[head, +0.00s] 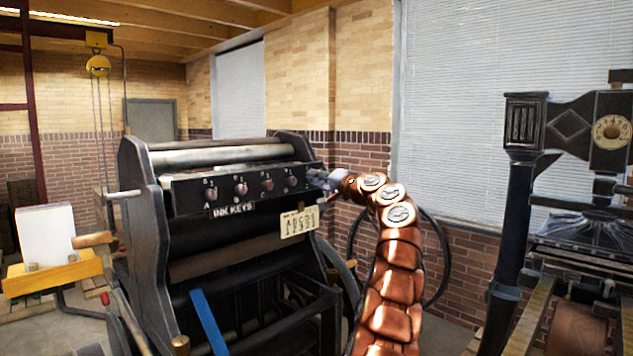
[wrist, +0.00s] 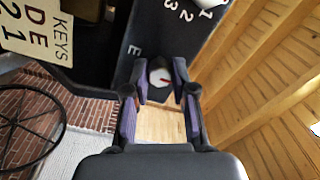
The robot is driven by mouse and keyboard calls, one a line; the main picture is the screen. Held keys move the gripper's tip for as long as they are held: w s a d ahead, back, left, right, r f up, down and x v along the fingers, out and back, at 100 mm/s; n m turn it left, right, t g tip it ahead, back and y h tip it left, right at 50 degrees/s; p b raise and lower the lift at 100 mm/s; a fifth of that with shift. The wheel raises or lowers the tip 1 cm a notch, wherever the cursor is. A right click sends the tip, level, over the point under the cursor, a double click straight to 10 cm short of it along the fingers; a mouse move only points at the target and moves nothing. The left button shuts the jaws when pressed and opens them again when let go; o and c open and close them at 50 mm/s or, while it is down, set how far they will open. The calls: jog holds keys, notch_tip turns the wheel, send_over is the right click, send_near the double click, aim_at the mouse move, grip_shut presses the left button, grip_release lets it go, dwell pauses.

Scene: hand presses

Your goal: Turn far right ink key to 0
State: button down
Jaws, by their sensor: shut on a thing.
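The ink-key panel (head: 242,189) is a black strip across the press, with several pale round keys and the label INK KEYS below them. The far right key is hidden by my gripper (head: 326,180) in the head view. In the wrist view this ink key (wrist: 160,77) is a small pale knob with a red pointer mark, near the letter E. My gripper (wrist: 160,69) has its two purple-padded fingers on either side of the knob, shut on it. White digits 1, 2 and 3 (wrist: 187,15) show on the panel. No 0 is readable.
A cream plate (head: 299,221) hangs below the panel, close to my gripper; it also shows in the wrist view (wrist: 35,32). A spoked wheel (wrist: 25,125) stands beside the press. Another press (head: 570,150) is at the right. A brick wall is behind.

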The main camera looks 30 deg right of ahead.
jog(key=shift+n, duration=0.3)
jog(key=shift+f, duration=0.1)
jog(key=c, duration=0.9)
grip_release()
jog(key=shift+c, duration=0.2)
jog(key=shift+s, duration=0.1)
jog(key=v, duration=1.1)
jog(key=shift+s, duration=0.4)
